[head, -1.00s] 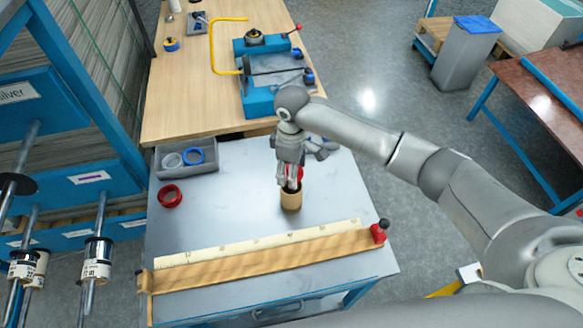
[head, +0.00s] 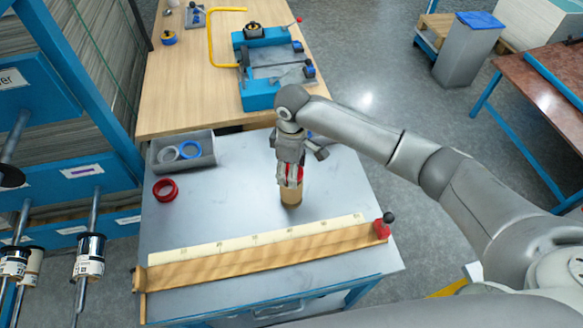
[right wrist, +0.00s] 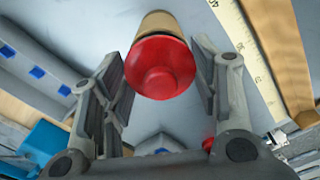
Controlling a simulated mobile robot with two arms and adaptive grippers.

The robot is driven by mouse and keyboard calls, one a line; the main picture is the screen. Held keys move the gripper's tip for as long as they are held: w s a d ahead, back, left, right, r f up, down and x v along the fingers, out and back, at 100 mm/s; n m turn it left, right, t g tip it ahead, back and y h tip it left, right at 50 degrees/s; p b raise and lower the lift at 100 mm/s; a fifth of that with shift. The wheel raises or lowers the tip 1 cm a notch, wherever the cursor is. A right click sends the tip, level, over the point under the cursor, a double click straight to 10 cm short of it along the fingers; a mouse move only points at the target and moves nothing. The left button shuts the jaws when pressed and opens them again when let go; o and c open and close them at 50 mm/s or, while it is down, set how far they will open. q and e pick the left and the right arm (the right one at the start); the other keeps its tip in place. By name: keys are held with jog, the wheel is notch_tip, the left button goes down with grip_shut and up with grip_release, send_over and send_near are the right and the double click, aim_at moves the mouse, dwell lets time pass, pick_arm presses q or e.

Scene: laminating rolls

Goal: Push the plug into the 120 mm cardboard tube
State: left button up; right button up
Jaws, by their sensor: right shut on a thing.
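The brown cardboard tube (head: 291,196) stands upright on the grey table below my right gripper (head: 290,179). The red plug (right wrist: 160,68) is at the tube's near end in the right wrist view, where the tube (right wrist: 161,24) shows just beyond it. The plug is in line with the tube; how deep it sits inside is hidden. In the head view the fingers partly cover the plug. My left gripper is not in view.
A wooden measuring board with a pale scale (head: 255,257) lies along the table's front, with a red stop (head: 382,230) at its right end. The table around the tube is clear.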

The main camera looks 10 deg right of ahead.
jog(key=shift+f+b, duration=0.8)
jog(key=shift+f, duration=0.3)
jog(key=shift+s+f, duration=0.1)
jog(key=shift+s, duration=0.05)
jog(key=shift+s+f, duration=0.2)
jog(key=shift+f, duration=0.05)
jog(key=o, duration=1)
jog(key=shift+w, duration=0.35)
jog(key=shift+r, duration=0.2)
notch_tip(320, 180, up, 12)
jog(key=shift+f, duration=0.15)
